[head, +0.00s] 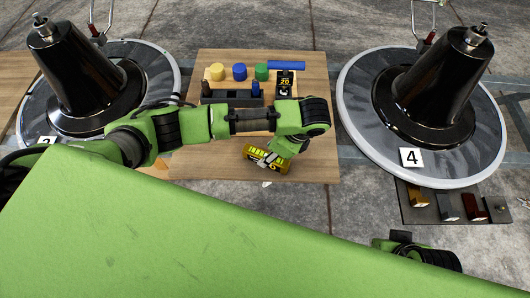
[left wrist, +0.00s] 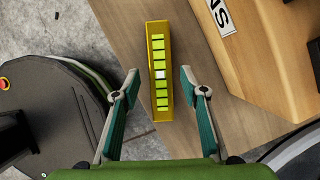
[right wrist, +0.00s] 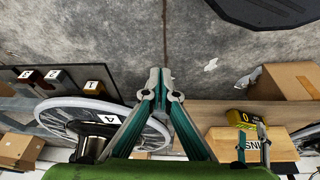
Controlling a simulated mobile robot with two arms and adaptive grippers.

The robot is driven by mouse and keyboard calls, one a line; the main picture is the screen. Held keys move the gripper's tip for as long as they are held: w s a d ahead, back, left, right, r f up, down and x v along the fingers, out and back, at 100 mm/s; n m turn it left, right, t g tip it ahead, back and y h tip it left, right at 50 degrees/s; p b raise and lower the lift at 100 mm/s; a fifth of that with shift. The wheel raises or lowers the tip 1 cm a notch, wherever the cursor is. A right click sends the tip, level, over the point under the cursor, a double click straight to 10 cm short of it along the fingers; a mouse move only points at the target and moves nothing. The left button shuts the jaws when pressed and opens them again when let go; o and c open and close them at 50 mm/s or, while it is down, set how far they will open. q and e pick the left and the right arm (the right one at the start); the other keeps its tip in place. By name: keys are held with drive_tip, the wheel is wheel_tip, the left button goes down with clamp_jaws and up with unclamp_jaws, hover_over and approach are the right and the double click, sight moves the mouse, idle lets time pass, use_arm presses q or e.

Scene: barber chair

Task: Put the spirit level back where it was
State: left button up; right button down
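The spirit level, a yellow bar with a row of green segments and one white one, lies on the wooden board (head: 215,170) near its front edge in the head view (head: 262,157). My right gripper (right wrist: 160,78) is shut and empty, away from the level.
Behind my left arm, a wooden block carries yellow (head: 217,72), blue (head: 239,72) and green (head: 261,72) cylinders, a blue bar (head: 286,65) and a black "20" piece (head: 285,82). Round chair bases stand left (head: 150,65) and right (head: 355,110). A dark tray (head: 425,212) holds several blocks.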

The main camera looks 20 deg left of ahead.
use_arm(q)
drive_tip(key=v, duration=0.3)
drive_tip(key=shift+p, duration=0.35)
drive_tip(key=p+v, duration=0.1)
drive_tip(key=v, duration=0.3)
drive_tip(key=shift+d+r, duration=0.1)
drive_tip(key=shift+r, duration=0.05)
drive_tip(key=s+d+f+n+h, duration=0.6)
drive_tip(key=s+d+n+h, duration=0.1)
drive_tip(key=s+d+n, duration=0.15)
drive_tip(key=s+a+f+n+t+y, duration=0.1)
drive_tip(key=s+a+n, duration=0.3)
drive_tip(key=a, duration=0.5)
drive_tip(key=s+a+f+n+t+y, duration=0.1)
drive_tip(key=s+a+n, duration=0.3)
drive_tip(key=a, duration=0.6)
drive_tip(key=shift+a+f+n+t, duration=0.2)
drive_tip(key=shift+f+n+t, duration=0.2)
drive_tip(key=shift+f, duration=0.3)
use_arm(e)
drive_tip(key=x, duration=0.6)
drive_tip(key=shift+s+a, duration=0.1)
drive_tip(key=shift+s, duration=0.05)
